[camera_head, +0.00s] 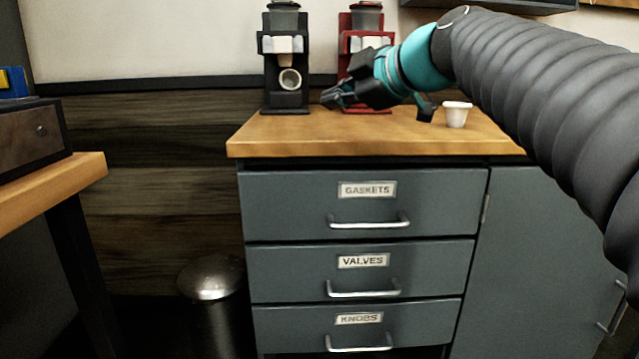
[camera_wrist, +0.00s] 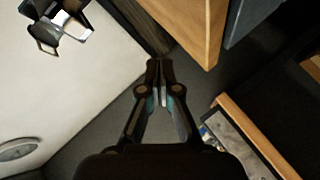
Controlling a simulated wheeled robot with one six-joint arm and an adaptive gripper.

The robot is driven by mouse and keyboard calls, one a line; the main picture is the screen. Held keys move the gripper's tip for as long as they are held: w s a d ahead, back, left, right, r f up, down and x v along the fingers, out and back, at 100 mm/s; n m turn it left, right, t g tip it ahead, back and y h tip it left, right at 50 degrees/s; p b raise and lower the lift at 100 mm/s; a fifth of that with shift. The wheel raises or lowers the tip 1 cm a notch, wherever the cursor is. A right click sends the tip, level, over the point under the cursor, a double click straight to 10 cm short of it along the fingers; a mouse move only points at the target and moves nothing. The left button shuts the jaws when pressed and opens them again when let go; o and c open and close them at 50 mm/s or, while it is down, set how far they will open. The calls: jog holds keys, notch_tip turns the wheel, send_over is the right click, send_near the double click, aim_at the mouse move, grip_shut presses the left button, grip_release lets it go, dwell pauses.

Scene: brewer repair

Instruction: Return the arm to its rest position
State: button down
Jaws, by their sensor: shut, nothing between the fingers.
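My gripper (camera_head: 330,98) is at the end of my arm, which reaches in from the right in the head view. It is raised in front of the counter, and its tip points left, between the black coffee machine (camera_head: 286,62) and the red coffee machine (camera_head: 366,30), nearer the camera. In the wrist view my gripper (camera_wrist: 157,66) shows with its two fingertips together and nothing between them. The gripper's body hides part of the red machine.
A wooden counter (camera_head: 300,137) tops a grey cabinet with shut drawers labelled gaskets (camera_head: 290,205), valves (camera_head: 290,272) and knobs (camera_head: 290,325). A white cup (camera_head: 457,114) stands on it. A metal bin (camera_head: 212,278) is at lower left. A wooden bench (camera_head: 70,180) stands left.

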jog(key=s+d+f+m+g+h+p, duration=0.1)
jog(key=s+d+f+m+h+p, duration=0.1)
jog(key=s+f+m, duration=0.4)
jog(key=s+d+f+m+g+h+p, duration=0.2)
jog(key=s+d+f+m+h, duration=0.2)
jog(key=s+f, duration=0.6)
jog(key=s+d+f+m+g+h+p, duration=0.2)
jog(key=s+d+f+m, duration=0.5)
jog(key=f, duration=0.6)
jog(key=shift+s+f+m+h+p, duration=0.3)
jog(key=shift+s+m+h+p, duration=0.3)
jog(key=shift+s+m, duration=0.45)
